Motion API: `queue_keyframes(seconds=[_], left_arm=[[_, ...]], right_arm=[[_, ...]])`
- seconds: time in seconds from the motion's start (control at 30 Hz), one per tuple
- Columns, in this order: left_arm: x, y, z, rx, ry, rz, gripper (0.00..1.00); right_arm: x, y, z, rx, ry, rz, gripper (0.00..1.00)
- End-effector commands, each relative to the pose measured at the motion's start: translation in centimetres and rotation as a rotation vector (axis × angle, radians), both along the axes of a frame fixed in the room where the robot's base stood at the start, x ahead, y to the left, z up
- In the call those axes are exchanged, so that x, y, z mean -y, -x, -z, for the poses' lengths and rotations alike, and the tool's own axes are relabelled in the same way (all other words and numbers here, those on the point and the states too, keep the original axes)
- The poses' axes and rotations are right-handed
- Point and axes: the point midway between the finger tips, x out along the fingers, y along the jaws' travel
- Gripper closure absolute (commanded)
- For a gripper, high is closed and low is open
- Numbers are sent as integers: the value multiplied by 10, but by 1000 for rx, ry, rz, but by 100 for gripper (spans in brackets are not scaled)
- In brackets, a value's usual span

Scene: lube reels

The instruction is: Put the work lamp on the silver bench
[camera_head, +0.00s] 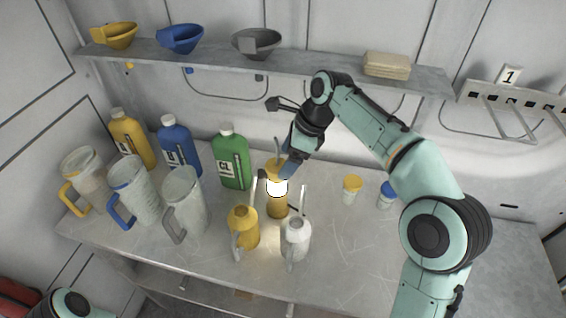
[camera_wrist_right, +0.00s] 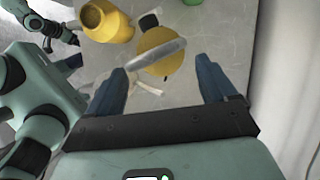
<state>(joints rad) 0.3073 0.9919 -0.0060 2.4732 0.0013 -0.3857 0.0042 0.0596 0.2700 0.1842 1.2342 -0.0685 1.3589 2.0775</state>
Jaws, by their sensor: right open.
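The work lamp (camera_head: 277,202) is a yellow upright cylinder with a bright glowing band, standing on the silver bench (camera_head: 345,255). My right gripper (camera_head: 287,165) is at its top, fingers pointing down. In the right wrist view the lamp's round yellow top (camera_wrist_right: 155,62) with a pale curved handle lies just beyond the open fingers of my right gripper (camera_wrist_right: 162,82); contact cannot be made out. In the head view only part of my left arm shows at the bottom left. A dark arm end at the wrist view's upper left is too small to read.
A yellow oil can (camera_head: 245,230) and a white one (camera_head: 296,238) stand close in front of the lamp. A green bottle (camera_head: 231,160) is close on its left, beside more bottles and jugs. A shelf (camera_head: 215,58) runs behind. The bench's right part is mostly clear, past two small jars (camera_head: 351,190).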

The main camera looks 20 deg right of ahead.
Motion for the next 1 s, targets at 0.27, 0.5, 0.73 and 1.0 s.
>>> queue_keyframes(seconds=[0.27,0.5,0.73,1.0], left_arm=[[0,-21,-23,25,0,0,10],[0,-28,-29,32,0,0,10],[0,-28,-28,31,0,0,10],[0,-28,-28,31,0,0,10]], right_arm=[[20,8,-59,7,-1,0,15],[28,13,-77,2,0,0,15],[28,14,-77,0,0,-1,15],[28,14,-76,0,0,-1,15]])
